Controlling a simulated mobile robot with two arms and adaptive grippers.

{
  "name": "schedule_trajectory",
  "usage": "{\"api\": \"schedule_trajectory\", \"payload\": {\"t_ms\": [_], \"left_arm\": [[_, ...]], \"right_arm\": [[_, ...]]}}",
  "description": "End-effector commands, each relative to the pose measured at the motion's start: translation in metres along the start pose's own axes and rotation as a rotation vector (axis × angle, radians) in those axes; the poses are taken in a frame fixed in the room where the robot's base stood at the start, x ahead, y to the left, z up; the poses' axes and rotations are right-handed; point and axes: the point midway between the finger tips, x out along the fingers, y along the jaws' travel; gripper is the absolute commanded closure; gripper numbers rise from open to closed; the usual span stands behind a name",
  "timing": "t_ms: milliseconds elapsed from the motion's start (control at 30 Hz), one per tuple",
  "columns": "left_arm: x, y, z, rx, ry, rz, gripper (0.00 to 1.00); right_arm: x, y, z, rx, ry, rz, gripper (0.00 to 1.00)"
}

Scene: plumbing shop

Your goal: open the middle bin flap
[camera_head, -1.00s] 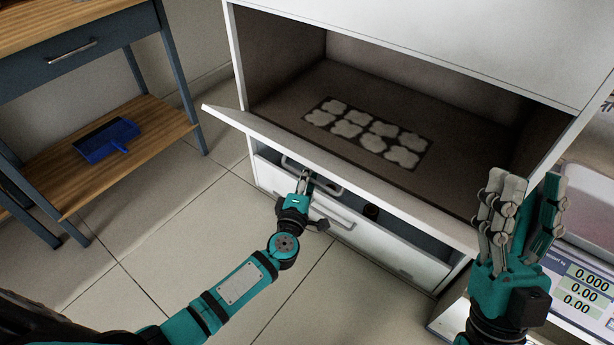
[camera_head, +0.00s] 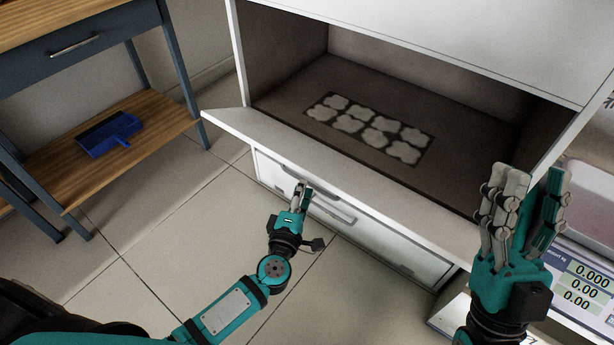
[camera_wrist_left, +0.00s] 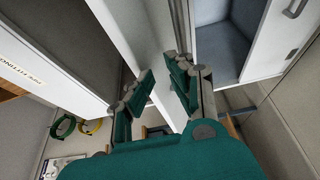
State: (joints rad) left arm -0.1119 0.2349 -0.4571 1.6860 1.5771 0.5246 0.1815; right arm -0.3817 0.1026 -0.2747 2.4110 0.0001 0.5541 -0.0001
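The white cabinet has a wide flap (camera_head: 340,174) that hangs open, tilted outward below a dark compartment. I take it as the middle bin flap. A closed white panel (camera_head: 430,40) lies above the compartment, and a lower white front (camera_head: 390,240) with a bar handle (camera_head: 330,208) lies below. My left gripper (camera_head: 303,196) is in front of the lower front, below the flap's edge. In the left wrist view its fingers (camera_wrist_left: 158,92) are apart and nothing is clearly held between them. My right gripper (camera_head: 527,190) is raised at the right, open and empty.
A patterned pale piece (camera_head: 368,128) lies on the compartment floor. A wooden bench with a blue dustpan (camera_head: 108,135) stands at left. A scale (camera_head: 575,275) is at right, beside my right gripper. Tiled floor (camera_head: 150,260) is clear in front of the cabinet.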

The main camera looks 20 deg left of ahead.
Motion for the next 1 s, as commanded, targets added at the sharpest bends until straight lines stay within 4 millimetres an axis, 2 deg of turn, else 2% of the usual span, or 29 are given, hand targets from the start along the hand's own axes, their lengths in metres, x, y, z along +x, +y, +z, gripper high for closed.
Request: {"api": "schedule_trajectory", "payload": {"t_ms": [100, 300, 900, 1000], "left_arm": [[-0.025, -0.001, -0.001, -0.001, 0.000, -0.004, 0.79], [-0.047, -0.002, -0.001, 0.001, 0.001, -0.003, 0.79], [-0.052, -0.002, -0.001, 0.001, 0.000, -0.004, 0.79], [-0.052, 0.003, 0.005, 0.017, -0.031, 0.007, 0.79]], "right_arm": [[0.000, 0.000, 0.000, 0.000, 0.000, 0.000, 0.60], [0.000, 0.000, 0.000, 0.000, -0.001, 0.000, 0.60], [0.000, 0.000, 0.000, 0.000, -0.001, 0.000, 0.60], [-0.001, 0.001, 0.007, -0.002, -0.037, 0.001, 0.60]]}}
